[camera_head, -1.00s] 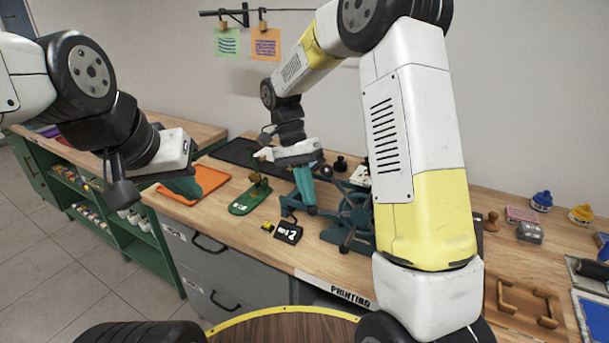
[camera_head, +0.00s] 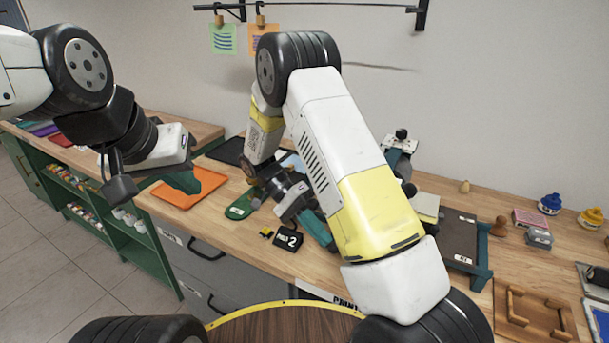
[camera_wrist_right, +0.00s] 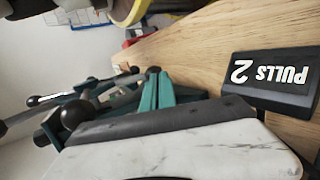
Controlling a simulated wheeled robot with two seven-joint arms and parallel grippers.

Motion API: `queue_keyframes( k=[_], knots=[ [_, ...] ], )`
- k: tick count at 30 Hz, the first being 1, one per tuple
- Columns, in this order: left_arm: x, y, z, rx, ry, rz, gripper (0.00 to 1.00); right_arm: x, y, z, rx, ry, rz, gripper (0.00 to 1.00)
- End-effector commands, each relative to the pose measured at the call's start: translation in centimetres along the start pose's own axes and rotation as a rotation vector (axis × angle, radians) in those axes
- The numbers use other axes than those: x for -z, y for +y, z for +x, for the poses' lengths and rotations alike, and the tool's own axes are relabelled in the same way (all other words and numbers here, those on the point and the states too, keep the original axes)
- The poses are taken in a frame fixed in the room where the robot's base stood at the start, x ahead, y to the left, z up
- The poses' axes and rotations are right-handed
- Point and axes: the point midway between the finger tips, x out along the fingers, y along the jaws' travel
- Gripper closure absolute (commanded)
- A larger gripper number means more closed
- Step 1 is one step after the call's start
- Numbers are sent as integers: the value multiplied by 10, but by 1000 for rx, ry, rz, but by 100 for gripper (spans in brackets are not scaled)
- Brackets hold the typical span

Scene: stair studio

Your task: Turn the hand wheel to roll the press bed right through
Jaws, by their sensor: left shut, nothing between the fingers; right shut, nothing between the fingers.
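The press is mostly hidden behind my right arm in the head view; its upper part (camera_head: 400,143) shows behind the arm. The press bed, a dark flat plate (camera_head: 458,238) with teal edges, shows right of the arm. The hand wheel is hidden there. In the right wrist view, teal and grey spokes with black ball knobs (camera_wrist_right: 76,115) show at the left, beside my right gripper (camera_wrist_right: 158,77). I cannot tell whether they touch. My right gripper (camera_head: 328,243) is shut and empty, low over the counter. My left gripper (camera_head: 188,184) is shut and empty over the orange tray.
A black "PULLS 2" counter (camera_head: 288,238) stands near the right gripper; it also shows in the wrist view (camera_wrist_right: 270,82). An orange tray (camera_head: 205,188) and a green-based tool (camera_head: 240,210) lie left. Stampers, ink jars and a wooden frame (camera_head: 530,318) fill the right side.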

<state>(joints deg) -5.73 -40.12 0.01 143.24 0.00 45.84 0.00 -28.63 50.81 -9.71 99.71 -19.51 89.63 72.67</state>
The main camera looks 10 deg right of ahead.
Motion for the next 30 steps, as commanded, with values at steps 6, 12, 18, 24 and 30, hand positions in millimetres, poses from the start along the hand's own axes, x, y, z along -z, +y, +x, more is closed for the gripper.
queue_keyframes(
  k=[6,12,18,24,30],
  knots=[
    [0,0,0,0,0,0,100,-1,-3,15,-86,1,12,100],
    [0,0,0,0,0,0,100,0,-4,21,-126,0,20,100],
    [0,0,0,0,0,0,100,0,-4,22,-136,0,22,100],
    [0,0,0,0,0,0,100,0,-4,22,-136,0,22,100],
    [0,0,0,0,0,0,100,0,-3,22,-135,0,22,100]
  ],
)
